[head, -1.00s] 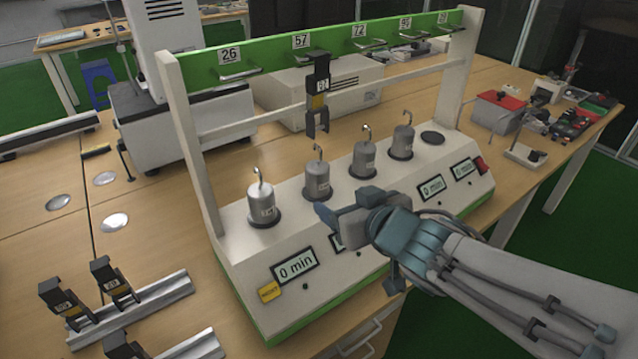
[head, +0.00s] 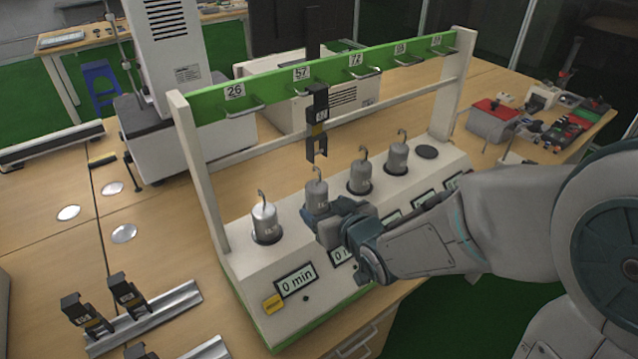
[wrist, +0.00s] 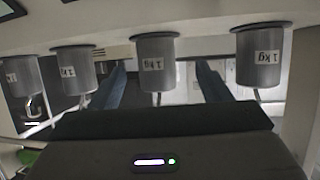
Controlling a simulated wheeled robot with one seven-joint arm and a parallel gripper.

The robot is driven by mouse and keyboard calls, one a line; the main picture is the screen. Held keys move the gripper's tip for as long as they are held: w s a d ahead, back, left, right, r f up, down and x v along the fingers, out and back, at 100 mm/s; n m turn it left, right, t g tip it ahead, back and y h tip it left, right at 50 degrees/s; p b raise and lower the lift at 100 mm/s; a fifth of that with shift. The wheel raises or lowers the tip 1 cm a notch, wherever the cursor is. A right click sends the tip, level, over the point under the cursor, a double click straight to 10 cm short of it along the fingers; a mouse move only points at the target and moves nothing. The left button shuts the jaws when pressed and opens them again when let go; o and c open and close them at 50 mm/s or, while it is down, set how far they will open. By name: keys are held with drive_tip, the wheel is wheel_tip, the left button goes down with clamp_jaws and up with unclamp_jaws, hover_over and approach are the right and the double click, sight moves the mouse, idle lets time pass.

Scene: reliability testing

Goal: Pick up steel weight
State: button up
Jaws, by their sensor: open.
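Several grey steel weights with hooks stand upright in a row on the sloped tester base. The second from the left, a steel weight (head: 316,188) below the 57 plate, is nearest my gripper (head: 328,214), and its lower part is partly hidden by it. In the wrist view, which looks upside down, this weight (wrist: 155,50) bears a "1 kg" label and lines up between the two open fingers of my gripper (wrist: 161,76). I cannot tell whether the fingertips reach past its sides. The leftmost weight (head: 265,221) and third weight (head: 360,176) stand on either side.
A green-fronted bar (head: 285,86) with hooks spans above the weights. A black clip (head: 317,122) hangs from it above the second weight. Displays (head: 297,282) line the base front. Metal rails with black clips (head: 128,294) lie at the lower left.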

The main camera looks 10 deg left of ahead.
sight(322, 204)
drive_tip(key=shift+w+a+f+p, duration=0.25)
drive_tip(key=shift+w+a+p, duration=0.05)
drive_tip(key=shift+w+p, duration=0.1)
drive_tip(key=shift+p+x, duration=0.35)
drive_tip(key=shift+x, duration=2.25)
drive_tip(key=shift+w+d, duration=0.2)
